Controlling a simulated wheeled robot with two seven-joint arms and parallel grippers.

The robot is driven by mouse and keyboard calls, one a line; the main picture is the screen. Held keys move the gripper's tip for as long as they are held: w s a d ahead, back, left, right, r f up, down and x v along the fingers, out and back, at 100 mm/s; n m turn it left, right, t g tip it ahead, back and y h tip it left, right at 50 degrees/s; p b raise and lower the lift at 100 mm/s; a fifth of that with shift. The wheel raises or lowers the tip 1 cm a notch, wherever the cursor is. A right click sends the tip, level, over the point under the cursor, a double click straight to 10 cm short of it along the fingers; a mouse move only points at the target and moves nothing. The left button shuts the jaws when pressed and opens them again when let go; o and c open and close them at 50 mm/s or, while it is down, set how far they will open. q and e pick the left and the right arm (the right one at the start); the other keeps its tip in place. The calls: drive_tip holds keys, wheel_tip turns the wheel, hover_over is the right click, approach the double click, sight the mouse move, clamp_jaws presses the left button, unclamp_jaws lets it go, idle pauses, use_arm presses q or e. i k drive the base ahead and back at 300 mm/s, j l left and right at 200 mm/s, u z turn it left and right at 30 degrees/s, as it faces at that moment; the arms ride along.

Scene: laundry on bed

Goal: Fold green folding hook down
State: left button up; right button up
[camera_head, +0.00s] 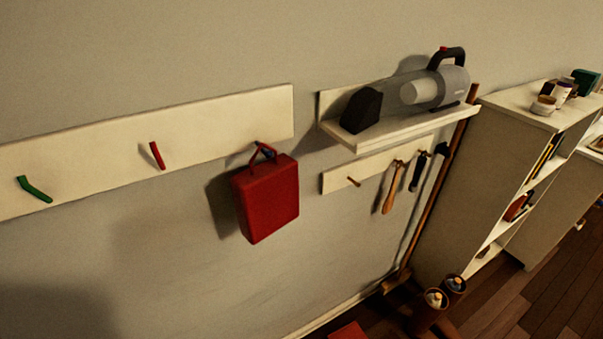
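A green hook (35,189) is on the long white wall board (215,124), near its left end. It sticks out from the board and slants down to the right. A red hook (157,155) is farther right on the same board, standing nearly upright with a slight tilt. A red box-shaped bag (266,200) hangs by its handle from a dark hook at the board's right end. Neither of my grippers is in view.
A handheld vacuum (427,88) rests on a small wall shelf (400,128). Tools hang from a short hook rail (336,182) below it. A white bookcase (457,190) stands at right. The wall below the green hook is clear.

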sight(25, 185)
drive_tip(key=j+z, duration=0.1)
drive_tip(key=j, duration=0.55)
drive_tip(key=k+j+z, duration=0.1)
drive_tip(key=j, duration=0.5)
drive_tip(key=k+j+z, duration=0.1)
drive_tip(key=j, duration=0.5)
drive_tip(key=k+j, duration=0.1)
drive_tip(key=j, duration=0.55)
drive_tip(key=i+z, duration=0.05)
